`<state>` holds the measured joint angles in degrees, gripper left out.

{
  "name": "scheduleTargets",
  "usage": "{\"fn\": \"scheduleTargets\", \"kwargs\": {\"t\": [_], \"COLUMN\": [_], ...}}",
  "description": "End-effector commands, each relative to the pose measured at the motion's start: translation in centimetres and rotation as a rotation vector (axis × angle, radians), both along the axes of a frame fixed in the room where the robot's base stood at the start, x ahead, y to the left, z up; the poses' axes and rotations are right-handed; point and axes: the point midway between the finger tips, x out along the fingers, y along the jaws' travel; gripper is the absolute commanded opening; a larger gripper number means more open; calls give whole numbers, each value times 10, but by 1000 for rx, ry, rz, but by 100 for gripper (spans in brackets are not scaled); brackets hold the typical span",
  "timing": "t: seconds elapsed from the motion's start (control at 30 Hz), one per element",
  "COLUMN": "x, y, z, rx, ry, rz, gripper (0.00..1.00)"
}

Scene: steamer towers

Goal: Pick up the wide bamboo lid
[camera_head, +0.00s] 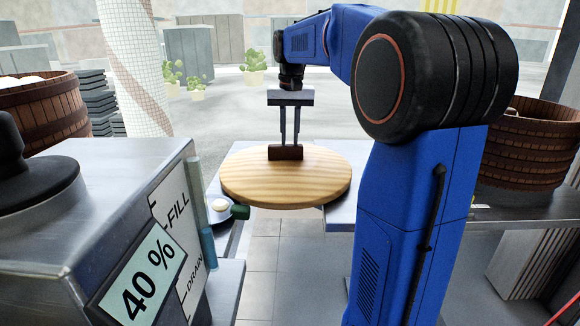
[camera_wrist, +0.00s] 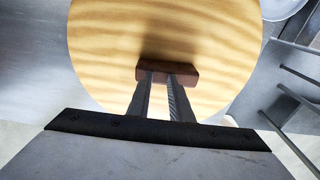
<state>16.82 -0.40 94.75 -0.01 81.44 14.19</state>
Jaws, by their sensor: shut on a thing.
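The wide bamboo lid (camera_head: 240,181) is a round, pale wooden disc with a dark brown block handle (camera_head: 286,152) at its middle. My gripper (camera_head: 287,147) points down from above, with its two fingers shut on the handle. In the wrist view the lid (camera_wrist: 110,40) fills the upper middle, and my gripper (camera_wrist: 167,77) meets the brown handle (camera_wrist: 190,75) there. The lid looks level. It overlaps the grey table's front edge; its underside is hidden, so I cannot tell whether it touches the table.
A grey metal machine (camera_head: 110,215) marked 40 % stands at the front left. A steamer tower (camera_head: 50,112) stands at the left and another (camera_head: 525,150) at the right. Plants (camera_head: 253,68) stand farther back.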

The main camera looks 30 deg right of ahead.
Motion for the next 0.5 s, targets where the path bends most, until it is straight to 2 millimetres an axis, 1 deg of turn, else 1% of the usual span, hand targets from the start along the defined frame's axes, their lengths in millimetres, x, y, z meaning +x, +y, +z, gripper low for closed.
{"fn": "scheduleTargets", "kwargs": {"t": [0.03, 0.5], "x": [-1, -1], "y": [2, 4], "z": [-43, -33], "rx": [28, 30], "ry": [75, 78], "rz": [-1, 3], "gripper": [0, 0]}}
